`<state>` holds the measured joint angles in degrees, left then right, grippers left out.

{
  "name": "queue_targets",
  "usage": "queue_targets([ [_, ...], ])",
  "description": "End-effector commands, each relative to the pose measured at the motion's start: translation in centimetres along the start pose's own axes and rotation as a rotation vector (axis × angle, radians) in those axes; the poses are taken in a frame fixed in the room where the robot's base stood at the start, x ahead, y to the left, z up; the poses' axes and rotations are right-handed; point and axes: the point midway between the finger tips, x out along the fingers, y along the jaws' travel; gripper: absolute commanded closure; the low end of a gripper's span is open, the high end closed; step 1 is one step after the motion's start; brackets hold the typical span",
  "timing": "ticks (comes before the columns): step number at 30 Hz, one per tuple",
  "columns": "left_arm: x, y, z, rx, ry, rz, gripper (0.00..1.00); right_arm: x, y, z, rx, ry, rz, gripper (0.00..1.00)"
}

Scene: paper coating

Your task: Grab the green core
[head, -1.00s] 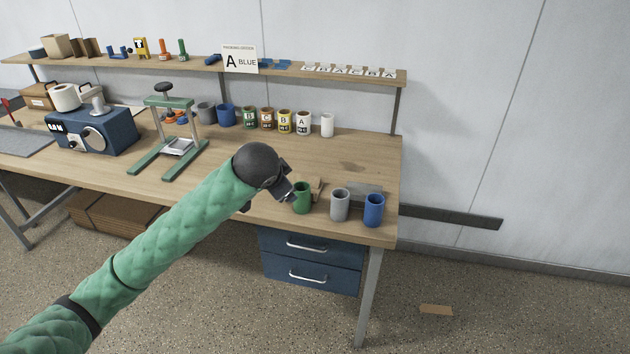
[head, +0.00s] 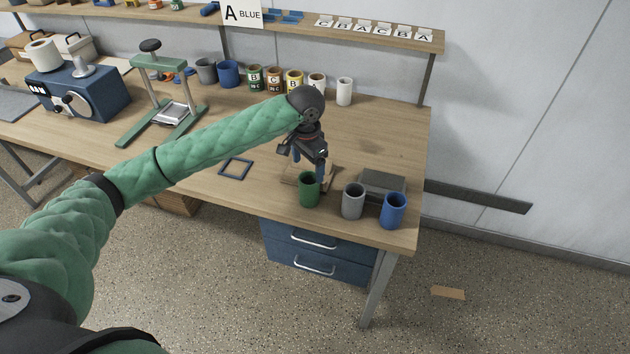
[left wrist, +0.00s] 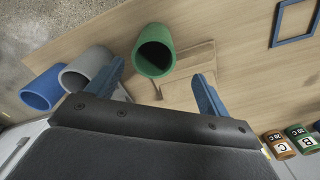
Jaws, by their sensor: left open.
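The green core (head: 308,190) is a hollow cylinder standing upright near the front edge of the workbench. It also shows in the left wrist view (left wrist: 153,50), at the top centre, with its dark opening visible. My left gripper (head: 308,170) is just behind and above the green core in the head view. Its two blue fingers are spread apart and empty. In the left wrist view the gripper (left wrist: 160,84) has the core beyond its fingertips, roughly between them and apart from them. My right gripper is not in view.
A grey core (head: 353,201) and a blue core (head: 392,211) stand to the right of the green one. A grey block (head: 382,182) lies behind them. A blue square frame (head: 236,168) lies to the left. Several labelled cans stand further back.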

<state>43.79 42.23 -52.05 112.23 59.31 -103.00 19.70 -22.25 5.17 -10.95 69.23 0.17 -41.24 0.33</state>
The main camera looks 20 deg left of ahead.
Motion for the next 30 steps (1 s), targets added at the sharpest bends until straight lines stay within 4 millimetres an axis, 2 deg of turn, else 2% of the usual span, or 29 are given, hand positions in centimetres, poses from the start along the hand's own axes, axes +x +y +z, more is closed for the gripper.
queue_targets([
  [6,0.0,0.3,0.5,-0.058,-0.024,0.014,0.20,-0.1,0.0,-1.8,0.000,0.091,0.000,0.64],
  [11,0.6,0.3,0.5,-0.083,-0.026,0.013,0.20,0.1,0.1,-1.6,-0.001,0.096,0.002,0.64],
  [16,2.2,0.4,0.5,-0.082,-0.026,0.013,0.20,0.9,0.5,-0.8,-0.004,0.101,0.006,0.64],
  [22,3.1,0.4,0.4,-0.082,-0.024,0.012,0.20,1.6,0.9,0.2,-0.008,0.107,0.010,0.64],
  [25,4.0,0.5,0.4,-0.080,-0.026,0.012,0.20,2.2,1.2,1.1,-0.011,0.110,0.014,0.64],
  [30,5.8,0.6,0.2,-0.081,-0.026,0.012,0.20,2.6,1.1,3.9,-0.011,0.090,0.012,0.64],
])
